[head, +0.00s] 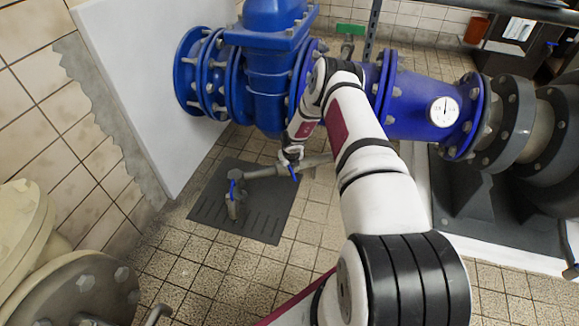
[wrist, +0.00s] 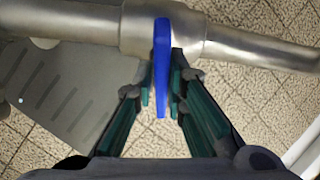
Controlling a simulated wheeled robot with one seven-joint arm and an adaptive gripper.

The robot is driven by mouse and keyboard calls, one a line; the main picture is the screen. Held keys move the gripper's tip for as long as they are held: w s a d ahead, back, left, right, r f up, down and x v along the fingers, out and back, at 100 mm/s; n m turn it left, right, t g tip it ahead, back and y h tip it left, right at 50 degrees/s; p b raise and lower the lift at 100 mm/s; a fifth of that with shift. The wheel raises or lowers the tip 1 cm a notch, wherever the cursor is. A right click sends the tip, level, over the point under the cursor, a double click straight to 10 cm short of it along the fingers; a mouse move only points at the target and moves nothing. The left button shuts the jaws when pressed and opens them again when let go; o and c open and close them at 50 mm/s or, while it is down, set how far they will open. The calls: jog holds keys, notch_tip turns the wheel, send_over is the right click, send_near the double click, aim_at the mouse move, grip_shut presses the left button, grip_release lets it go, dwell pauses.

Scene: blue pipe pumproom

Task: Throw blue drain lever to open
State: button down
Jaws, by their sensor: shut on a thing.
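The blue drain lever (wrist: 162,62) shows in the wrist view as a narrow blue bar on a grey metal pipe (wrist: 225,42). It runs from the pipe toward me, between my fingers. My gripper (wrist: 161,92) is shut on the lever, with one finger on each side of it. In the head view the lever (head: 293,172) is a small blue piece just below my gripper (head: 291,157), partly hidden by it. The pipe (head: 265,172) there runs left to a downward spout over a dark floor grate (head: 262,220).
A second small blue handle (head: 232,187) sits at the spout end. A large blue valve and pipe (head: 268,75) stand behind my gripper. A pressure gauge (head: 444,111) is on the blue pipe at right. A flanged pipe (head: 75,285) is at lower left. Tiled floor lies open around the grate.

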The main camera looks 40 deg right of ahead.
jog(key=n+h+b, duration=0.1)
jog(key=n, duration=0.2)
jog(key=shift+a+f+h, duration=0.1)
jog(key=shift+f+h, duration=0.05)
jog(key=shift+h, duration=0.15)
jog(key=n+h, duration=0.1)
jog(key=n, duration=0.3)
jog(key=shift+s+a+f+h, duration=0.1)
jog(key=shift+s+a+h, duration=0.05)
jog(key=shift+h, duration=0.25)
jog(key=shift+s+a+f+n+t+h, duration=0.1)
jog(key=shift+n+t+h, duration=0.45)
jog(key=shift+n, duration=1.3)
jog(key=shift+s+a+f+n+t+h, duration=0.1)
jog(key=shift+n+t+h, duration=0.45)
jog(key=shift+n, duration=1.3)
jog(key=shift+d+n+t, duration=0.1)
jog(key=shift+n+t, duration=0.2)
jog(key=c, duration=1.7)
grip_release()
jog(key=v, duration=1.2)
